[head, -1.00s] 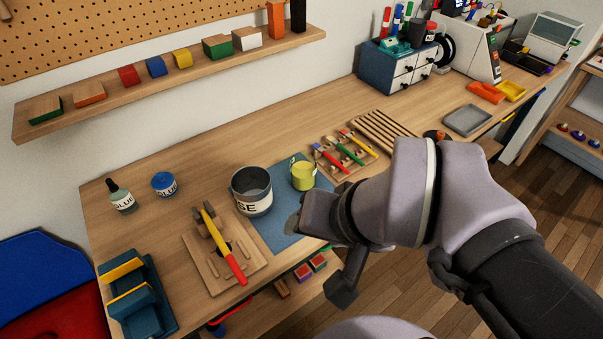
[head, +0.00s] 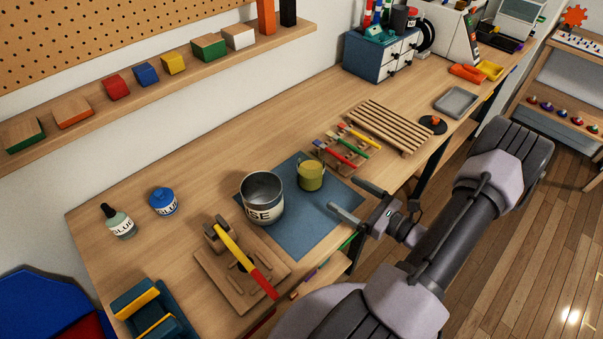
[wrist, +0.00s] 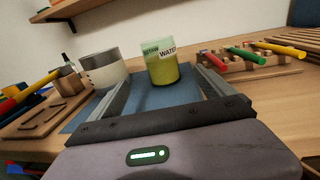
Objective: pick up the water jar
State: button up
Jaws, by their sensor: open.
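The water jar (head: 311,175) is a small clear jar with yellow-green liquid, standing upright on the blue mat (head: 303,229). In the wrist view the jar (wrist: 162,68) shows a label reading "WATER" and stands ahead, slightly left of the middle between my fingers. My gripper (head: 357,202) is open and empty at the front right edge of the mat, a short way to the right of and nearer than the jar. In the wrist view my gripper (wrist: 165,92) has its two fingers spread wide, pointing toward the jar without touching it.
A grey-white rinse pot (head: 262,199) stands left of the jar on the mat. A wooden rack with brushes (head: 348,147) lies to the right behind it. A wooden holder with a yellow-red tool (head: 240,260) is at left.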

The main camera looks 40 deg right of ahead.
aim_at(321, 179)
jog(key=w, duration=0.2)
jog(key=w+a+b, duration=0.1)
jog(key=w, duration=0.5)
jog(key=shift+a, duration=0.3)
jog(key=w, duration=0.1)
jog(key=w+b, duration=0.1)
jog(key=w, duration=0.1)
jog(key=w+b, duration=0.1)
jog(key=w, duration=0.1)
jog(key=shift+w+a, duration=0.1)
jog(key=shift+a, duration=0.25)
jog(key=c, duration=2)
